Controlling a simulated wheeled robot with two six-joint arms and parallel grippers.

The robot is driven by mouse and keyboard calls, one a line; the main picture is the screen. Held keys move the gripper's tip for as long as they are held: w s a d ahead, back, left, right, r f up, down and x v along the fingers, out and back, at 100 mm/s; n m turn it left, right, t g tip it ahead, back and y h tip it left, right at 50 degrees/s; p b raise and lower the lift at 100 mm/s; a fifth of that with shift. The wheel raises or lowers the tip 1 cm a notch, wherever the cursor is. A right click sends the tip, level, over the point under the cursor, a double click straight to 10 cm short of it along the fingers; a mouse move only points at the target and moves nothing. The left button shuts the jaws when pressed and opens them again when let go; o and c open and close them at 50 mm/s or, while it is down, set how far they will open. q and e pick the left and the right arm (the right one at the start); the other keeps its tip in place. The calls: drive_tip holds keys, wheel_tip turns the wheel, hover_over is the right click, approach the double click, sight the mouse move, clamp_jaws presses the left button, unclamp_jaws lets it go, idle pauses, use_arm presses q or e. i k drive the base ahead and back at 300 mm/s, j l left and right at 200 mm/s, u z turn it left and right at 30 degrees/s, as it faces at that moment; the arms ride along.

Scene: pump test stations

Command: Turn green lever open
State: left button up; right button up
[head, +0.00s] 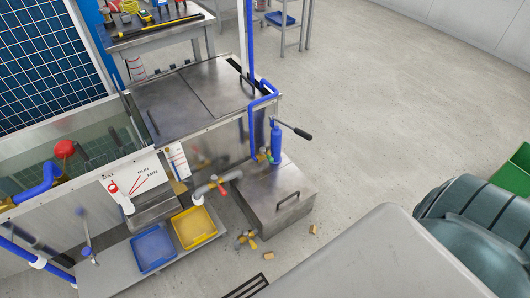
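A small green part (270,158), possibly the green lever, shows at the foot of the blue upright cylinder (276,142) at the right end of the metal test station. It is too small to tell which way it points. A yellowish fitting (263,150) sits close beside it on its left. A black-gripped handle (296,131) sticks out to the right from the top of the cylinder. Neither of my grippers shows in the head view.
A metal box (287,184) with a handle stands on the floor below the cylinder. A blue tray (153,248) and a yellow tray (195,227) sit to the left. Small yellowish pieces (268,255) lie on the floor. Open floor (390,110) lies to the right.

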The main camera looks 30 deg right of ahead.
sight(263, 150)
drive_tip(key=l+z, duration=0.2)
drive_tip(key=l, duration=0.25)
drive_tip(key=i+l+z, duration=0.15)
drive_tip(key=l, duration=0.3)
drive_tip(key=l+z, duration=0.2)
drive_tip(key=l, duration=0.2)
drive_tip(key=i+l+z, duration=0.15)
drive_tip(key=l, duration=0.3)
drive_tip(key=i+l+z, duration=0.2)
drive_tip(key=l, duration=0.2)
drive_tip(key=l+z, duration=0.15)
drive_tip(key=l, duration=0.25)
drive_tip(key=i, duration=0.05)
